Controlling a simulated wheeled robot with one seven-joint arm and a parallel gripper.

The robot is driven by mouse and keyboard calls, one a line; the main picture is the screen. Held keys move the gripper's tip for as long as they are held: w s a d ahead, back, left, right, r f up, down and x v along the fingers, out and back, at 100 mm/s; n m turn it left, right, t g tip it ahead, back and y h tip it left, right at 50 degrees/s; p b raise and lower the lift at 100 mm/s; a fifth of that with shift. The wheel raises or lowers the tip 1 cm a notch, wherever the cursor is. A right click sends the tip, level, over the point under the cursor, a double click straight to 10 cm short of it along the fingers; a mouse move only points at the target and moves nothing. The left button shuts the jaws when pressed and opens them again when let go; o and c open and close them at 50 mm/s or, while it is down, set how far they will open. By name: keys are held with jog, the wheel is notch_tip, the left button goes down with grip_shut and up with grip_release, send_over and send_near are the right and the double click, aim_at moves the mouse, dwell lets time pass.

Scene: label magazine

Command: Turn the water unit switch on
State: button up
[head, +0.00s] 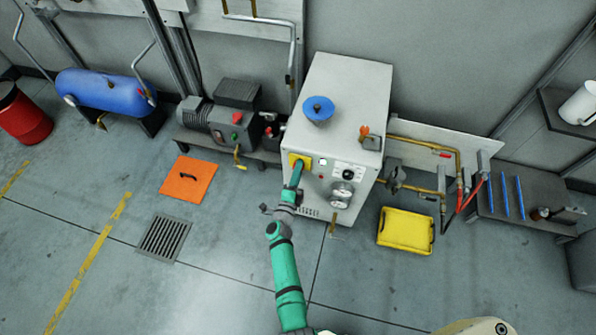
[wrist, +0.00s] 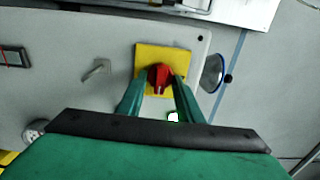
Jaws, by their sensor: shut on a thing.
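The water unit (head: 345,85) is a white cabinet against the wall. Its yellow switch plate (head: 293,157) is at the upper left of the front panel. In the wrist view, the red switch knob (wrist: 159,76) stands on the square yellow plate (wrist: 148,53). My gripper (wrist: 157,92) has its two green fingers on either side of the knob and is shut on it. In the head view my gripper (head: 297,170) reaches the plate and hides the knob.
A blue round item (head: 318,109) and an orange-handled valve (head: 365,132) sit on the cabinet top. Gauges (head: 342,194) are lower on the front. A yellow case (head: 405,231) and an orange plate (head: 188,181) lie on the floor. A pump (head: 232,125) stands left.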

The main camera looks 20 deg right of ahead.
jog(key=o, duration=1)
jog(key=v, duration=1.1)
jog(key=shift+w, duration=0.1)
jog(key=s+a+r+n+y, duration=0.3)
jog(key=s+r+n, duration=0.4)
jog(key=s, duration=0.4)
jog(key=s+a+r+n+y, duration=0.3)
jog(key=s+a+r+n, duration=0.3)
jog(key=s, duration=0.6)
jog(key=s+a+r+n+y, duration=0.4)
jog(key=s+r+n, duration=0.5)
jog(key=s+n, duration=0.3)
jog(key=shift+s+a+r, duration=0.1)
jog(key=shift+a+r, duration=0.1)
